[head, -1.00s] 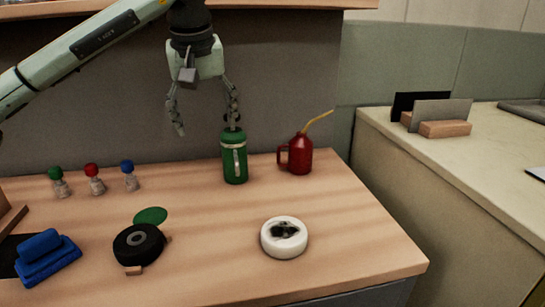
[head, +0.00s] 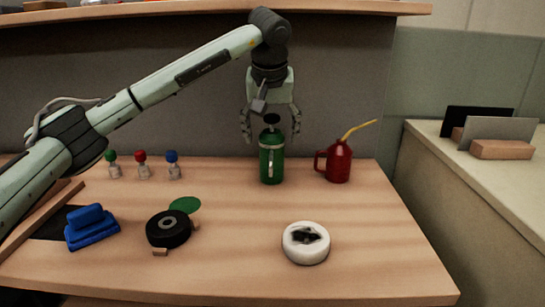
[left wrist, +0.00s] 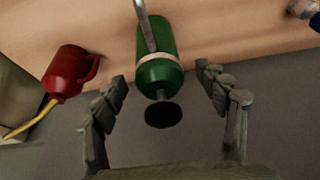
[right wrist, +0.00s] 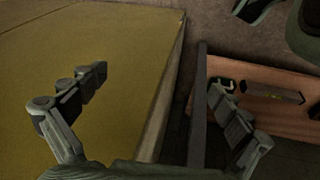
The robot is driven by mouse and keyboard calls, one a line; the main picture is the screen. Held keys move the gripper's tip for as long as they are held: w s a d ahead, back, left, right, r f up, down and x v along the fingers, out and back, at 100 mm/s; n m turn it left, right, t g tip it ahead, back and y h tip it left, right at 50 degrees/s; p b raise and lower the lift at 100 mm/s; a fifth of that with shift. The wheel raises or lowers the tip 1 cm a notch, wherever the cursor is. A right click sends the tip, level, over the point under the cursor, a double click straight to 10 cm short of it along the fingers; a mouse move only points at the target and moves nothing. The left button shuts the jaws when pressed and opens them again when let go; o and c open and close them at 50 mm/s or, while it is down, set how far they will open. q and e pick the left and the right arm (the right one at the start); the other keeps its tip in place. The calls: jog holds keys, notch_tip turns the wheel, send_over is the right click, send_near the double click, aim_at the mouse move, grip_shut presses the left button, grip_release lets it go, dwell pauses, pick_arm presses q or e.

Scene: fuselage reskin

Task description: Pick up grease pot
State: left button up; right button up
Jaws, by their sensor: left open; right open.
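A green pot (head: 271,162) with a dark knob on top and a pale metal handle stands upright on the wooden bench; it looks like the grease pot. My left gripper (head: 271,132) points down over it, open, with one finger on each side of the knob. In the left wrist view the pot (left wrist: 161,60) lies between and beyond the open fingertips, with no contact visible. My right gripper (right wrist: 158,78) is open and empty in the right wrist view, away from the pot; it does not show in the head view.
A red oil can (head: 338,162) with a yellow spout stands right of the pot. A shelf edge (head: 190,12) runs above.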

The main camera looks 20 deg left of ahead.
pick_arm(q)
jog(key=shift+x, duration=1.45)
jog(key=shift+d, duration=0.1)
jog(key=shift+c, duration=0.6)
jog(key=c, duration=1.4)
jog(key=shift+r, duration=0.1)
grip_shut()
jog(key=shift+r, duration=0.15)
